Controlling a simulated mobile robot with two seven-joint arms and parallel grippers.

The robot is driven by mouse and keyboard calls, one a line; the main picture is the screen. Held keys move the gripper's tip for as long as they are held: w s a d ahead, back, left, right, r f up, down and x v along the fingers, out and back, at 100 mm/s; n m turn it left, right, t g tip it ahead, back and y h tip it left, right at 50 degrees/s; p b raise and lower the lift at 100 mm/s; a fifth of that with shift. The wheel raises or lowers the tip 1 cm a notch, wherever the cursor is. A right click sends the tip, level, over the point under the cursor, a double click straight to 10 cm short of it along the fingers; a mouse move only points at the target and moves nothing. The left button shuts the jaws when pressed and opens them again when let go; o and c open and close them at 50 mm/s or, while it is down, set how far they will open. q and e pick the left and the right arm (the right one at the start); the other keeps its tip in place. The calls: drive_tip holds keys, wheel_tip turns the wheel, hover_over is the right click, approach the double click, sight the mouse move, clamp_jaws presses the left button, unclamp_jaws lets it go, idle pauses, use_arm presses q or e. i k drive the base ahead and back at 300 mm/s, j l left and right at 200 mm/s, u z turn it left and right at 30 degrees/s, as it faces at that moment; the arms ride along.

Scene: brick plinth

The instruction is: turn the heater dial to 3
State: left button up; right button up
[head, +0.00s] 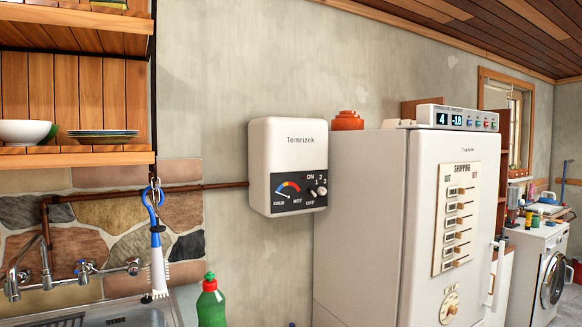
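The heater (288,150) is a white box marked "Temrizek", fixed to the grey wall left of the fridge. Its dark lower panel holds a gauge with a coloured arc (288,188) between "COLD" and "HOT". The heater dial (319,191) is a small pale knob at the panel's right, with ON, OFF, 1, 2 and 3 printed around it. The dial is too small to tell which mark it points at. Neither of my grippers is in the head view.
A white fridge (372,215) stands just right of the heater, its side close to it. A sink (120,318), a tap (48,265) and a green bottle (211,303) are at the lower left. A hanging brush (157,245) and wooden shelves (75,157) are left of the heater.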

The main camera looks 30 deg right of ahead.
sight(321, 191)
drive_tip(key=l+u, duration=0.2)
drive_tip(key=l, duration=0.35)
drive_tip(key=l+u, duration=0.15)
drive_tip(key=l, duration=0.4)
drive_tip(key=k+l+u, duration=0.2)
drive_tip(key=l, duration=0.35)
drive_tip(key=l+u, duration=0.15)
drive_tip(key=l, duration=0.35)
drive_tip(key=k, duration=0.05)
